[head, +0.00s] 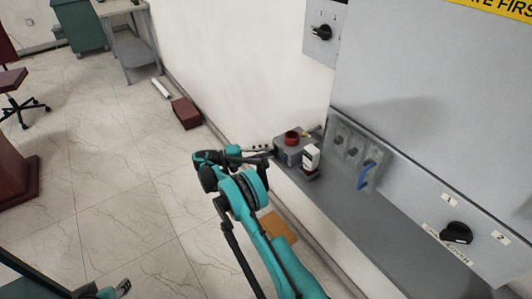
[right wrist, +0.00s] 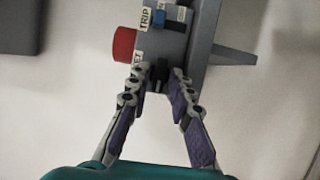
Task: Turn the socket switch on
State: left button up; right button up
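A small grey box (head: 288,155) with a red round button (head: 292,138) stands on the grey ledge. In the head view the right gripper (head: 262,153) reaches the box's left side. Part of my left arm's end (head: 118,289) shows at the bottom left, its fingers unclear.
On the ledge (head: 350,213) a white-and-black item (head: 311,158) stands beside the box. A socket panel (head: 350,148) with a blue handle (head: 366,175) is further right. Rotary switches (head: 322,32) (head: 456,233) are on the cabinet.

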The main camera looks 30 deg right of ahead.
grip_shut()
jog(key=shift+m, duration=0.3)
jog(key=m+t+y, duration=0.1)
jog(key=m+t, duration=0.1)
jog(key=m, duration=0.2)
jog(key=m+t+y, duration=0.1)
jog(key=m+t, duration=0.1)
jog(key=m, duration=0.2)
jog(key=s+r+m+t+y+p, duration=0.1)
jog(key=m+t, duration=0.1)
jog(key=m, duration=0.2)
jog(key=shift+m+t+y, duration=0.3)
dwell(0.7)
